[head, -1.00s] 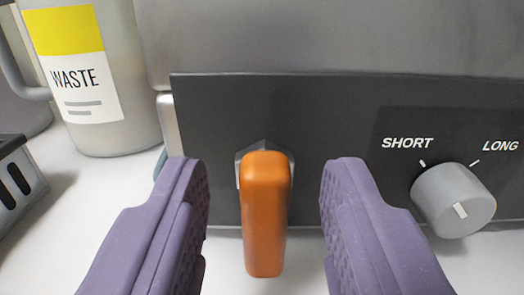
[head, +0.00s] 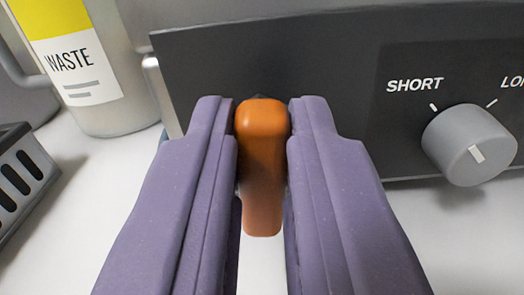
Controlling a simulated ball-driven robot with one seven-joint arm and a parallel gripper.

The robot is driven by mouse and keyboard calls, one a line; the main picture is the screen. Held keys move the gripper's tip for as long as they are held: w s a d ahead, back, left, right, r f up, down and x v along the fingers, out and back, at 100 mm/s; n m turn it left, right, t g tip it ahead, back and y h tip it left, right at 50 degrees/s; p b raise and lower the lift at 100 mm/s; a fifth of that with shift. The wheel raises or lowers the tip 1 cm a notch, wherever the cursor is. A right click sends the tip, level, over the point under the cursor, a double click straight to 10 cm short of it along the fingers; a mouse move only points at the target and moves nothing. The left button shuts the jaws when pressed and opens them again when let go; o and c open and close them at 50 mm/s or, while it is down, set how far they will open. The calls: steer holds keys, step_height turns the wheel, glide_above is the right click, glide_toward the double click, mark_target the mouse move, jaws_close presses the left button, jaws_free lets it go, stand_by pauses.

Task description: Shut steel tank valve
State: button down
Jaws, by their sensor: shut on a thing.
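An orange valve handle (head: 262,150) sticks out from the dark front panel (head: 290,60) of the steel tank, near the middle of the head view. The handle points down and toward me. My gripper (head: 262,135) has its two purple fingers on either side of the handle and is shut on it. The fingers hide the handle's sides, and its mount on the panel is mostly hidden behind it.
A grey knob (head: 469,145) marked SHORT and LONG sits on the panel at the right. A WASTE container (head: 85,70) stands at the left. A grey slotted rack (head: 30,175) stands at the left edge. The white worktop (head: 95,215) is bare between them.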

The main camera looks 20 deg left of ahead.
steer(key=m, duration=0.1)
steer(key=m+b, duration=0.1)
steer(key=m, duration=0.3)
steer(key=shift+w+d+f, duration=0.1)
steer(key=shift+d+f, duration=0.1)
steer(key=shift+d, duration=0.15)
steer(key=m, duration=0.2)
steer(key=m+b, duration=0.1)
steer(key=shift+d+f+m, duration=0.15)
steer(key=shift+f+m, duration=0.05)
steer(key=shift+m, duration=0.2)
steer(key=m, duration=0.1)
steer(key=m+b, duration=0.1)
steer(key=m, duration=0.2)
steer(key=shift+d+f+b, duration=0.15)
steer(key=shift+f+b, duration=0.1)
steer(key=shift+b, duration=0.1)
steer(key=shift+f+m+b, duration=0.15)
steer(key=shift+m+b, duration=0.35)
steer(key=shift+m, duration=1.6)
steer(key=c, duration=1.1)
jaws_free()
